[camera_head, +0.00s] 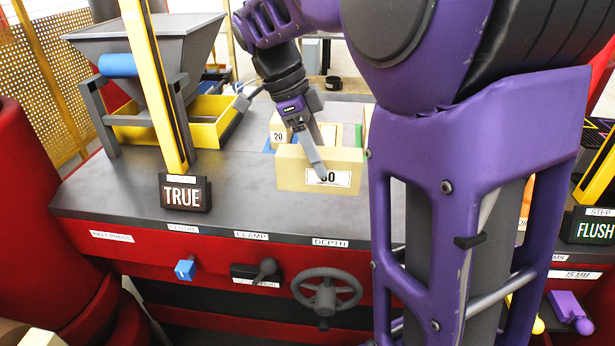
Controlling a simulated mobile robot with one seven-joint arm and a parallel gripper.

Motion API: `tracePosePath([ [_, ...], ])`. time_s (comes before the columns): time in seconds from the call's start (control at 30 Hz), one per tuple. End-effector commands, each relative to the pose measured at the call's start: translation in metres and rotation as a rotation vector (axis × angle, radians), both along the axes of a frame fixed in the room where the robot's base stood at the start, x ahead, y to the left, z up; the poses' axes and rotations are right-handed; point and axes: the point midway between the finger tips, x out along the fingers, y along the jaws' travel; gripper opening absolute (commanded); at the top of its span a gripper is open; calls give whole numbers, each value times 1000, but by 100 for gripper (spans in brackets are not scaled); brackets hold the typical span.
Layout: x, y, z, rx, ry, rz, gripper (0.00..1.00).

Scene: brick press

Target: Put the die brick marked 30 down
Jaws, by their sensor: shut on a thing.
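The die brick marked 30 (290,176) is a tan block with a white label on its front face, in the middle of the head view. My gripper (318,168) reaches down from above and is shut on this brick, and a finger partly covers the label. The brick is above or at the front part of the grey bench top; I cannot tell whether it touches the surface. Another tan brick marked 20 (278,136) is just behind it, partly hidden. Blue and green pieces also show behind it.
A grey hopper (150,50) and yellow tray (205,133) stand at the left. A yellow post rises by the TRUE sign (185,193). The bench's red front carries a blue knob (185,269), a clamp lever and a handwheel (326,292). Bare grey bench top (120,190) lies left.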

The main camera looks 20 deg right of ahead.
Motion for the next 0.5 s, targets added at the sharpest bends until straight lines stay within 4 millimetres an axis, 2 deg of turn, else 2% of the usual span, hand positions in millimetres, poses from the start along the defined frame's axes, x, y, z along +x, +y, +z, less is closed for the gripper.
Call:
tracePosePath([
  [0.07, 0, 0, -13, -1, 1, 0, 7],
  [0.27, 0, 0, -27, -1, -2, 0, 7],
  [0.5, 0, 0, -57, -1, -1, -1, 7],
])
